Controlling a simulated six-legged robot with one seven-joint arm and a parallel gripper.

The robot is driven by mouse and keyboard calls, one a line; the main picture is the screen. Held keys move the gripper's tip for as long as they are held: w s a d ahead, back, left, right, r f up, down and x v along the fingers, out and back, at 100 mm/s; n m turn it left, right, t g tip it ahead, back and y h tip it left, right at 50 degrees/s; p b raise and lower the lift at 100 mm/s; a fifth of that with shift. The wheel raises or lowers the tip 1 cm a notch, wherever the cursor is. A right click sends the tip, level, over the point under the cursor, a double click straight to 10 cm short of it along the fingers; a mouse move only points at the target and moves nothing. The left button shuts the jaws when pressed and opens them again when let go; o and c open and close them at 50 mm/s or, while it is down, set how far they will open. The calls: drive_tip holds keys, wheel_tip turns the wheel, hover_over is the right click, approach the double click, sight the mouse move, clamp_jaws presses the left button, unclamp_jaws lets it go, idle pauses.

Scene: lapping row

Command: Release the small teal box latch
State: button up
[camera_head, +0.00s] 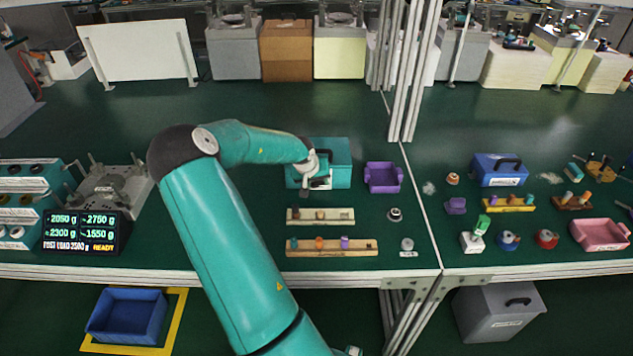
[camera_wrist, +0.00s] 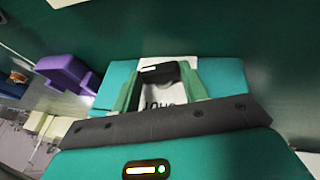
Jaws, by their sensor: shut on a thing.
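The small teal box (camera_head: 338,154) stands upright on the green bench in the head view, just left of a purple bin. In the wrist view the teal box (camera_wrist: 228,74) fills the middle, with a white label plate (camera_wrist: 160,98) on its face. My gripper (camera_head: 313,182) is at the front face of the box. In the wrist view my gripper (camera_wrist: 161,74) has its two green fingers either side of a dark latch piece (camera_wrist: 158,70) and is shut on it. The gripper hides part of the box front, and I cannot tell the latch's exact position.
The purple bin (camera_head: 383,178) is close on the right. Wooden peg racks (camera_head: 332,248) lie in front, with small round parts beside them. A scale display (camera_head: 84,232) and a grey metal fixture (camera_head: 110,190) stand left. The bench behind the box is clear.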

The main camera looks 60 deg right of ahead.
drive_tip(key=shift+s, duration=0.1)
drive_tip(key=shift+s+m+t+y, duration=0.3)
drive_tip(key=shift+t+y, duration=0.2)
drive_tip(key=shift+t, duration=0.3)
drive_tip(key=shift+f+t, duration=0.1)
drive_tip(key=shift+t, duration=0.2)
drive_tip(key=shift+w, duration=0.1)
drive_tip(key=o, duration=1)
drive_tip(key=shift+d, duration=0.1)
